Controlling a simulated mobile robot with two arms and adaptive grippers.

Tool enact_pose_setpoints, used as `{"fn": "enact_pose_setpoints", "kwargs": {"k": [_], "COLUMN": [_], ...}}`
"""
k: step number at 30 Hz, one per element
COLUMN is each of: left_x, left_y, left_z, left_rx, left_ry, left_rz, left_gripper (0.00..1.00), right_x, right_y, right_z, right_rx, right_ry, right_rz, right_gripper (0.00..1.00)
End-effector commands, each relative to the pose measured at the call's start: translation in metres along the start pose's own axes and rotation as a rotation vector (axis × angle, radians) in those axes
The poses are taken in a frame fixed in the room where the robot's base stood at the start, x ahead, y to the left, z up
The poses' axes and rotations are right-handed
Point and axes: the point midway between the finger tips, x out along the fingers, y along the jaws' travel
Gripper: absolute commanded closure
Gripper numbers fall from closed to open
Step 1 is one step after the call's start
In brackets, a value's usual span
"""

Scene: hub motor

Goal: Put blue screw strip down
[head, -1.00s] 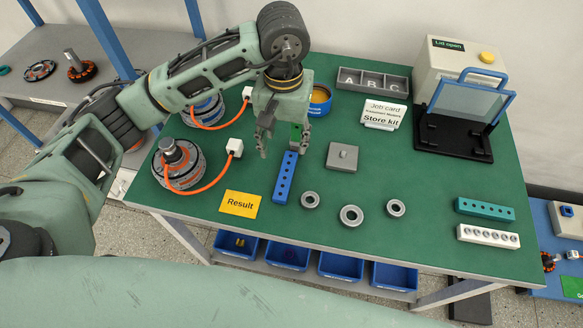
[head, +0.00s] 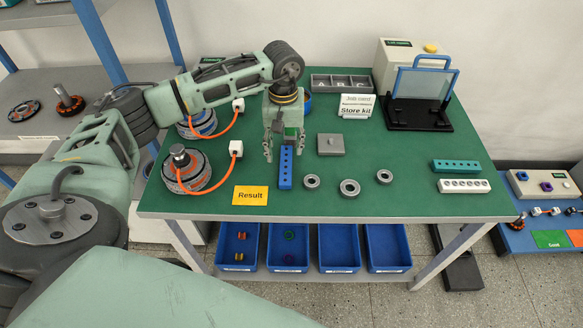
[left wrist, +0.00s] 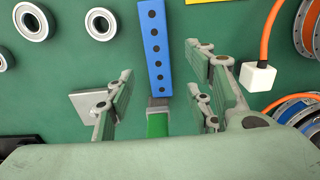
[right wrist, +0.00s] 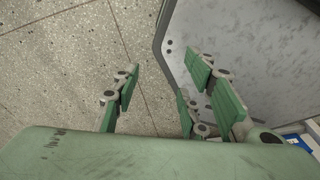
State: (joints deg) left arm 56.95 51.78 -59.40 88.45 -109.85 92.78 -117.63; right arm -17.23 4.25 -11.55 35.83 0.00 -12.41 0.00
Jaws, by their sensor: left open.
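The blue screw strip (head: 286,168) lies flat on the green table, with a row of dark holes along it. In the left wrist view the blue strip (left wrist: 156,48) runs away from my left gripper, with a grey and green end piece (left wrist: 158,122) between the open fingers. My left gripper (head: 284,157) is open above the strip's far end, its fingers apart on either side and not touching it. My right gripper (right wrist: 155,100) hangs away from the table over the speckled floor, its fingers apart and empty.
Three metal rings, one of them the middle ring (head: 349,188), lie right of the strip. A grey square block (head: 331,145) is nearby. A yellow Result card (head: 250,195) and a motor with an orange cable (head: 185,170) are left. Teal (head: 456,166) and white (head: 463,186) strips lie far right.

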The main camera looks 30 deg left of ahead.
Motion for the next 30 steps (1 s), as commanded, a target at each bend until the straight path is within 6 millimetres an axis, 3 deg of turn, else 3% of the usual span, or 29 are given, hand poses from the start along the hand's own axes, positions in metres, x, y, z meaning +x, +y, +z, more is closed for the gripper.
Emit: {"fn": "enact_pose_setpoints", "kwargs": {"k": [3,6,12,16,20,30], "left_x": [0.012,0.027,0.052,0.056,0.056,0.055], "left_y": [0.001,0.002,0.003,0.003,0.003,0.003], "left_z": [0.003,0.005,0.005,0.004,0.004,0.004], "left_rx": [0.001,0.001,0.002,0.002,0.002,0.002], "left_ry": [-0.004,-0.006,-0.002,0.0,0.0,0.0], "left_rz": [-0.001,-0.003,-0.001,0.0,0.0,0.0], "left_gripper": [0.52,0.52,0.52,0.52,0.52,0.8], "right_x": [-0.007,-0.016,-0.021,-0.021,-0.021,-0.02], "right_y": [0.004,0.005,0.005,0.005,0.006,0.008], "right_z": [-0.019,-0.022,0.0,0.016,0.016,-0.003], "right_rx": [0.0,0.0,-0.001,-0.002,-0.002,-0.001], "right_ry": [0.026,0.027,-0.007,-0.031,-0.031,-0.001], "right_rz": [0.004,0.006,0.005,0.005,0.007,0.009], "right_gripper": [0.6,0.6,0.6,0.6,0.6,0.6]}}
